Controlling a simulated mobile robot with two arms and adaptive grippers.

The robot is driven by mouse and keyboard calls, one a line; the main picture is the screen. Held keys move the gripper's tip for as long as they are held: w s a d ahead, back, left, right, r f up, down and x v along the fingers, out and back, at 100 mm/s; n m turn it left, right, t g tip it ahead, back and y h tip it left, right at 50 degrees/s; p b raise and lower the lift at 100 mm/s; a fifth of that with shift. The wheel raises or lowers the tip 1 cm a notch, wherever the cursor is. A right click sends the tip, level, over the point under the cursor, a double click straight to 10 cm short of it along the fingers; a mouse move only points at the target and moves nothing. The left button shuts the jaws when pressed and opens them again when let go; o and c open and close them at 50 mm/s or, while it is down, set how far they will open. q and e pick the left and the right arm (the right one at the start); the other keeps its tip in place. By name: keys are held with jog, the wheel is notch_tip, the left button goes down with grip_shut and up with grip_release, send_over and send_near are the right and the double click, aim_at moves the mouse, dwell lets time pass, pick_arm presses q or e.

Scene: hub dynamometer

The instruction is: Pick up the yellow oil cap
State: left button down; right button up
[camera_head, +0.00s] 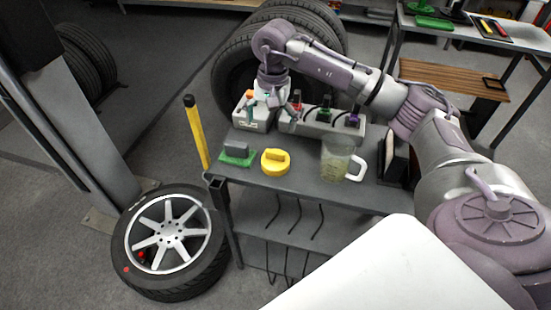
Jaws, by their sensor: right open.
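The yellow oil cap (275,162) lies on the dark top of the small cart (300,188), near its front left edge. It is round with a raised grip bar on top. My right gripper (273,108) is open and points down over the back of the cart, above and behind the cap and apart from it. Its fingers overlap the grey holders there, so their exact distance from them cannot be told. My left gripper is not in view.
A green and grey block (238,152) lies left of the cap, and a clear jug (337,160) with a white handle stands to its right. Grey holders (321,130) with coloured items line the back. A yellow post (196,133) stands left; a wheel (170,240) is on the floor.

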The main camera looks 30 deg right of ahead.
aim_at(276, 152)
jog(key=shift+h, duration=0.3)
jog(key=f, duration=0.2)
jog(key=d+f+p, duration=0.1)
jog(key=f, duration=0.4)
jog(key=shift+s+d+f, duration=0.1)
jog(key=shift+d+f, duration=0.05)
jog(key=shift+f, duration=0.2)
jog(key=f, duration=0.1)
jog(key=f+p, duration=0.1)
jog(key=f, duration=0.1)
jog(key=f+p, duration=0.1)
jog(key=shift+s+a+f, duration=0.25)
jog(key=shift+s+f, duration=0.1)
jog(key=shift+f, duration=0.45)
jog(key=c, duration=1.1)
